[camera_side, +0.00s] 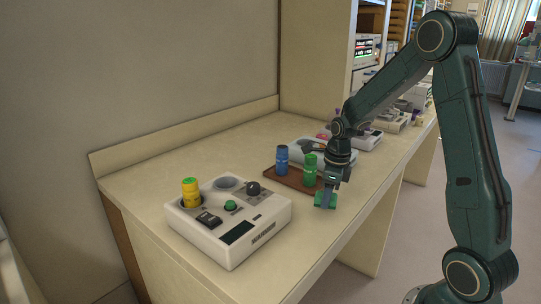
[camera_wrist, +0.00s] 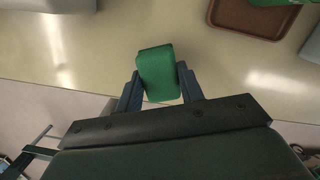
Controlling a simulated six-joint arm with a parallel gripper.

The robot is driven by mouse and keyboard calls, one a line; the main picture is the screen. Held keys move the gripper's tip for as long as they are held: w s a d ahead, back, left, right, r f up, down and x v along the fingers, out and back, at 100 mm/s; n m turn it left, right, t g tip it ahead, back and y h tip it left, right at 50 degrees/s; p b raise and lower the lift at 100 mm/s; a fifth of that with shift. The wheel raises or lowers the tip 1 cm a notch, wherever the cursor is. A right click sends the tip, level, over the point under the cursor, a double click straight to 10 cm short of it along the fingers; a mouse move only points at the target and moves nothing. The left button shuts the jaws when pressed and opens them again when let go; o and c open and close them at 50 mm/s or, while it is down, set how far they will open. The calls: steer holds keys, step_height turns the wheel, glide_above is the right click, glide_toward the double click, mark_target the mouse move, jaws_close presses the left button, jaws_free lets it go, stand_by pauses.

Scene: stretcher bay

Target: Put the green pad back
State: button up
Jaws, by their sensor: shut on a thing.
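The green pad (camera_wrist: 158,72) is a small green block. In the wrist view it sits between the two fingers of my gripper (camera_wrist: 160,88), which are shut on its sides. In the side view the green pad (camera_side: 325,201) is at the tip of my gripper (camera_side: 327,194), near the front edge of the counter. I cannot tell whether the pad touches the counter or is held just above it.
A brown tray (camera_side: 272,182) with a blue canister (camera_side: 282,160) and a green canister (camera_side: 310,170) lies just behind my gripper. A white device (camera_side: 240,250) with a yellow canister (camera_side: 190,192) stands to the left. Bare counter (camera_side: 140,185) lies at the left.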

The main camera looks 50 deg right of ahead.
steer(key=shift+f, duration=1.3)
steer(key=shift+f, duration=0.1)
steer(key=o, duration=0.9)
steer(key=r, duration=0.4)
steer(key=s+r, duration=0.1)
steer(key=r, duration=0.7)
steer(key=shift+s+d+r, duration=0.1)
steer(key=shift+s+d, duration=0.05)
steer(key=shift+d, duration=0.15)
steer(key=shift+a, duration=0.1)
